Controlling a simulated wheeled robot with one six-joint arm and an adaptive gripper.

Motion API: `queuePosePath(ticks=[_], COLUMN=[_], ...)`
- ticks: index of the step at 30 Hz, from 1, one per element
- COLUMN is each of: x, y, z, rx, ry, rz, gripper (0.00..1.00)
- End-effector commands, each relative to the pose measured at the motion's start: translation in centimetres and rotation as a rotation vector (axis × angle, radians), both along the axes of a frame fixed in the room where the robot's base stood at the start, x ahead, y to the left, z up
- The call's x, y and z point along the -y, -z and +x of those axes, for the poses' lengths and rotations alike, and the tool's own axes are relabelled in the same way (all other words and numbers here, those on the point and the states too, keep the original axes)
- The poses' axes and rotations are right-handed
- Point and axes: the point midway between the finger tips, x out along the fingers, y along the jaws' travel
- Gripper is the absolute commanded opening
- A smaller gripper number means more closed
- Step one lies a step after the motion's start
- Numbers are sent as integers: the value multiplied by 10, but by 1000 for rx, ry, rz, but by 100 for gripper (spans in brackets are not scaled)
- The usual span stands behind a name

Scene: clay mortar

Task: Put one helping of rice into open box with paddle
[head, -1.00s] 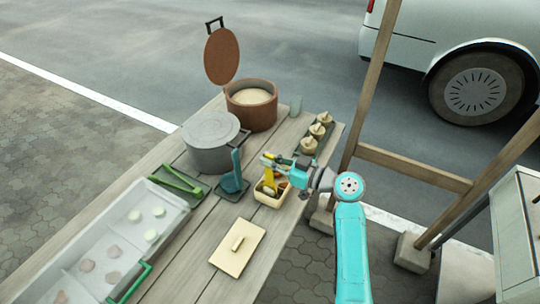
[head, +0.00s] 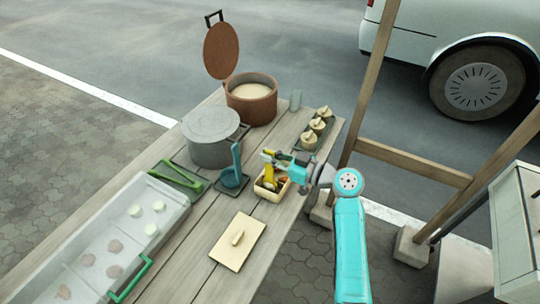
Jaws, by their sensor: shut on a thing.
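The open box (head: 268,196) is a small cream box near the table's right edge, with brown food visible inside. My gripper (head: 275,158) is above it, shut on a yellow paddle (head: 270,174). The paddle points down to the box, and its lower end is at or inside the box; I cannot tell whether it touches or carries rice. The rice (head: 251,91) is pale and sits in a brown round pot (head: 252,110) at the back of the table. That pot's brown lid (head: 221,50) stands raised.
A grey lidded pot (head: 212,140) and a blue ladle (head: 236,157) on a rest stand left of the box. A flat cream lid (head: 237,242) lies in front. Several knobbed boxes (head: 311,140) stand behind right. A clear tray (head: 165,190) with green tongs (head: 180,178) is at left.

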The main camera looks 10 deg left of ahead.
Motion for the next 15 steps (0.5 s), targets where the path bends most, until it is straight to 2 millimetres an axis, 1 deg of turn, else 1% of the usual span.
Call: queuePosePath(ticks=[15], x=[0], y=[7], z=[0], rx=[-1], ry=[0], rz=[0], gripper=[0])
